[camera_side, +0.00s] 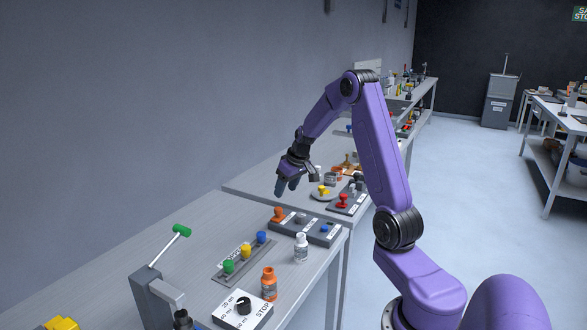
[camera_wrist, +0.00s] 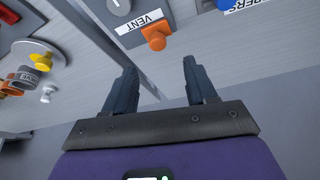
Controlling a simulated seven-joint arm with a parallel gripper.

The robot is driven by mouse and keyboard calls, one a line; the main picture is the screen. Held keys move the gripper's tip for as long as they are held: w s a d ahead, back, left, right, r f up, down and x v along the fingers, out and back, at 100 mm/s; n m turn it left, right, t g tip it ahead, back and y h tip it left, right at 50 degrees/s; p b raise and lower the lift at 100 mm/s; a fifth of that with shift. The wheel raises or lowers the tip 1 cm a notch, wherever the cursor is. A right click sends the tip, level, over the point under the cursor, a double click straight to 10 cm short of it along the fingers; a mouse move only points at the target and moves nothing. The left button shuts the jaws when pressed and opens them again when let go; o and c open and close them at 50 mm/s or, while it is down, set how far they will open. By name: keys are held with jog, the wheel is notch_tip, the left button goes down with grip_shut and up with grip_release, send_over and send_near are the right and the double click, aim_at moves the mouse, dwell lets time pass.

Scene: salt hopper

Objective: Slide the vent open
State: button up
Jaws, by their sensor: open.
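The vent's orange knob (camera_wrist: 154,40) shows near the top of the wrist view, just beside a white label reading VENT (camera_wrist: 139,21). In the side view an orange knob (camera_side: 277,214) stands at the far left end of a dark panel (camera_side: 305,224) on the bench. My gripper (camera_side: 286,188) hangs above that end of the panel, fingers pointing down. In the wrist view my gripper (camera_wrist: 160,72) has its two fingers spread with nothing between them. The knob lies ahead of the fingertips and apart from them.
A blue knob (camera_side: 325,228) stands on the same panel. In front are a rail with green, yellow and blue knobs (camera_side: 246,251), a white bottle (camera_side: 301,248), an orange bottle (camera_side: 268,284) and a green-handled lever (camera_side: 181,231). Behind, a red knob (camera_side: 342,200) stands on another panel.

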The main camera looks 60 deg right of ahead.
jog(key=v, duration=0.8)
jog(key=shift+a+r, duration=0.15)
jog(key=s+a+n+g+y, duration=0.1)
jog(key=s+a+n, duration=0.25)
jog(key=a, duration=1.05)
jog(key=s+a+n+g+y, duration=0.1)
jog(key=s+a+n, duration=0.25)
jog(key=a, duration=0.95)
jog(key=s+a+f+n+g, duration=0.1)
jog(key=s+a+n, duration=0.3)
jog(key=s, duration=0.7)
jog(key=s+a+f+n+g, duration=0.1)
jog(key=s+a+n, duration=0.3)
jog(key=s, duration=0.6)
jog(key=shift+s+f+h, duration=0.3)
jog(key=shift+s+f, duration=0.05)
jog(key=shift+f, duration=0.15)
jog(key=shift+o, duration=0.2)
jog(key=shift+w, duration=0.1)
